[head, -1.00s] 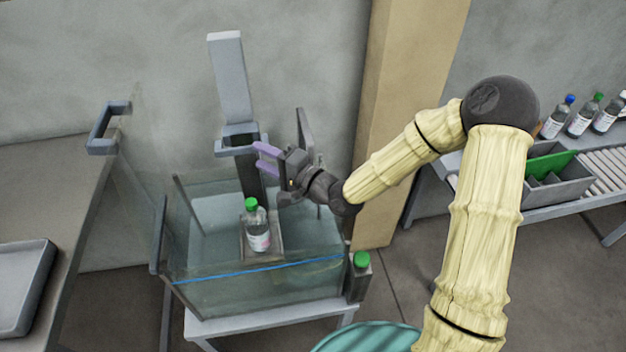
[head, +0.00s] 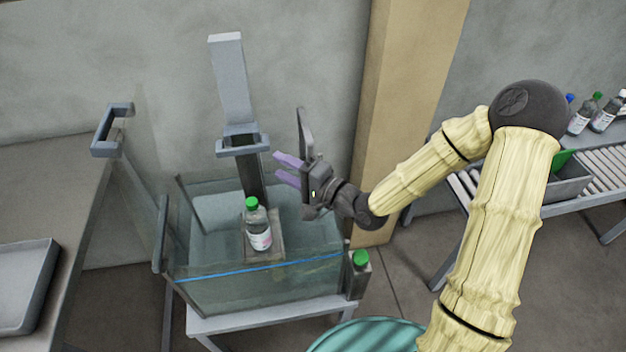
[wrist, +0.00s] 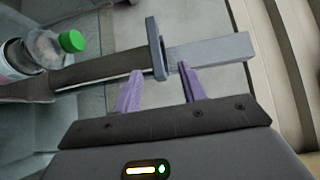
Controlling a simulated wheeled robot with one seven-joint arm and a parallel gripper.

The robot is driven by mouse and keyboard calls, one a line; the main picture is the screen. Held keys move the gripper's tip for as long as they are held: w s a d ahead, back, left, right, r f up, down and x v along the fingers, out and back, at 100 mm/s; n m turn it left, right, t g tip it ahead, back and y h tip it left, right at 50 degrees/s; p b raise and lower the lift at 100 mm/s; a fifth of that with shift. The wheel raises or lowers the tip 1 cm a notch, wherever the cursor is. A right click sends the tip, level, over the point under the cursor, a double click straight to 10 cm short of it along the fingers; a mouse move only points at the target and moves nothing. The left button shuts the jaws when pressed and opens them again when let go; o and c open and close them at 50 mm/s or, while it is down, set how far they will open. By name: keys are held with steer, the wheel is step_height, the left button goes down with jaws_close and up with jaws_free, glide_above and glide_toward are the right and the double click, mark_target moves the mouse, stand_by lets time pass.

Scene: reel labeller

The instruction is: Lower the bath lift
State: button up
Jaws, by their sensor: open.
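The bath lift has a grey upright post (head: 231,80) with a blue-grey handle collar (head: 243,146) low on it, and a small platform (head: 277,246) inside the glass tank. A clear bottle with a green cap (head: 257,228) stands on the platform. My gripper (head: 284,169) is open and empty, to the right of the handle and apart from it. In the wrist view, the purple fingertips (wrist: 158,80) point toward the post, and the handle (wrist: 156,48) lies just beyond them. The bottle (wrist: 45,48) shows at left there.
The glass tank (head: 215,298) stands on a pale stand, with a blue line across its front. A tan pillar (head: 405,90) stands behind my arm. A bench with a tray (head: 25,285) is at left.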

steer(key=p+v, duration=0.5)
steer(key=v, duration=0.2)
steer(key=shift+p, duration=0.3)
stand_by(0.7)
steer(key=shift+d, duration=0.1)
stand_by(0.7)
